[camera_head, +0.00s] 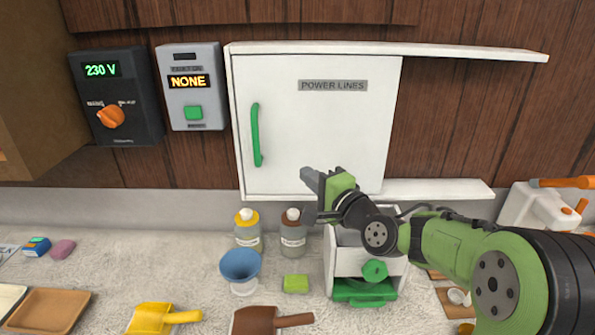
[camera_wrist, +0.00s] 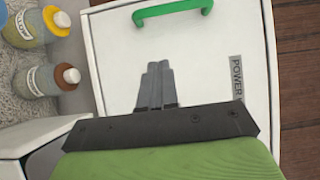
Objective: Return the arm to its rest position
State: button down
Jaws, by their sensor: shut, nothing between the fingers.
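My gripper (camera_head: 308,182) is in front of the lower part of a white cabinet door marked POWER LINES (camera_head: 318,125). Its fingers are shut and empty, pointing left in the head view. In the wrist view my gripper (camera_wrist: 157,72) shows its two fingers together, with the cabinet door (camera_wrist: 205,60) behind them. The green door handle (camera_head: 256,135) is to the left of my gripper and apart from it; it also shows at the top of the wrist view (camera_wrist: 172,8). My green and black arm reaches in from the lower right. The cabinet door looks closed.
Below my gripper stand two bottles, yellow-capped (camera_head: 247,235) and brown-capped (camera_head: 292,238), and a white drawer unit (camera_head: 350,262). A blue funnel-shaped cup (camera_head: 240,268), green block (camera_head: 295,283) and scoops (camera_head: 150,318) are on the counter. A white shelf (camera_head: 470,52) extends at upper right.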

jog(key=s+a+f+n+g+h, duration=0.2)
jog(key=s+f+n+g+h, duration=0.15)
jog(key=s+n, duration=0.45)
jog(key=s+d+f+n+g+h, duration=0.1)
jog(key=s+d+f+g, duration=0.1)
jog(key=s, duration=0.6)
jog(key=s+d+f+n+g+h, duration=0.1)
jog(key=s+d+f+g+h, duration=0.1)
jog(key=s+d, duration=0.3)
jog(key=s+d+f+n+g+h, duration=0.1)
jog(key=s+d, duration=0.3)
jog(key=s, duration=0.8)
jog(key=shift+s+d+f+n+g+h, duration=0.15)
jog(key=shift+s+f+n+g+h, duration=0.2)
jog(key=shift+f+g+h, duration=0.35)
